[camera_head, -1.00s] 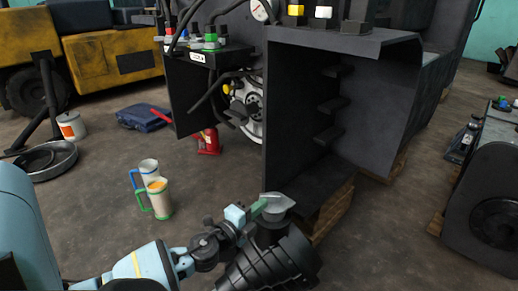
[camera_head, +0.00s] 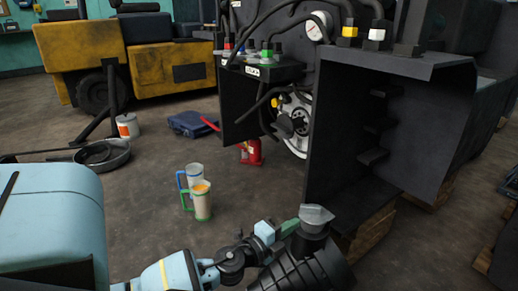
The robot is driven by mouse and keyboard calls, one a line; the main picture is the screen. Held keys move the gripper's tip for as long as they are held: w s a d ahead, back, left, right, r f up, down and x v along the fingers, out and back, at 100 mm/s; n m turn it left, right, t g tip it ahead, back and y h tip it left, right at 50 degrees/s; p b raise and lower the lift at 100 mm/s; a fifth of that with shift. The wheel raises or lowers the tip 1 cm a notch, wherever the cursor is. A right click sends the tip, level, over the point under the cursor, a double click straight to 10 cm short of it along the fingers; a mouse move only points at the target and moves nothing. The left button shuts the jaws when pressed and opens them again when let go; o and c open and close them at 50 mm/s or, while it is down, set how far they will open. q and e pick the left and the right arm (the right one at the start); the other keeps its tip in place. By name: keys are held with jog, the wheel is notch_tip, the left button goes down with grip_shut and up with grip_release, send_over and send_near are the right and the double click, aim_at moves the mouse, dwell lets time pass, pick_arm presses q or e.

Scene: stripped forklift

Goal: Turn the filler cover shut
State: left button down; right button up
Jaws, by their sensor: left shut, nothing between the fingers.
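The filler cover (camera_head: 317,214) is a grey, faceted cap. It sits on top of a short black neck at the lower middle of the head view, above a large black ribbed part (camera_head: 305,268). My left gripper (camera_head: 288,226) comes in from the lower left, with a light blue block and green fingertips. It is shut and empty, its tips right beside the left side of the cover. I cannot tell whether they touch it. How far the cover is turned is not clear. My right gripper is not in view.
The forklift's dark open housing (camera_head: 390,140) rises just behind and right of the cover, on wooden blocks (camera_head: 367,232). Two mugs (camera_head: 202,200), a red jack (camera_head: 251,152) and a blue case (camera_head: 191,124) stand on the floor beyond. Floor left of the mugs is clear.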

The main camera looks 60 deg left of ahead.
pick_arm(q)
jog(key=s+a+b, duration=0.1)
jog(key=s+a, duration=0.3)
jog(key=s, duration=0.2)
jog(key=shift+s+f, duration=0.15)
jog(key=shift+s, duration=0.25)
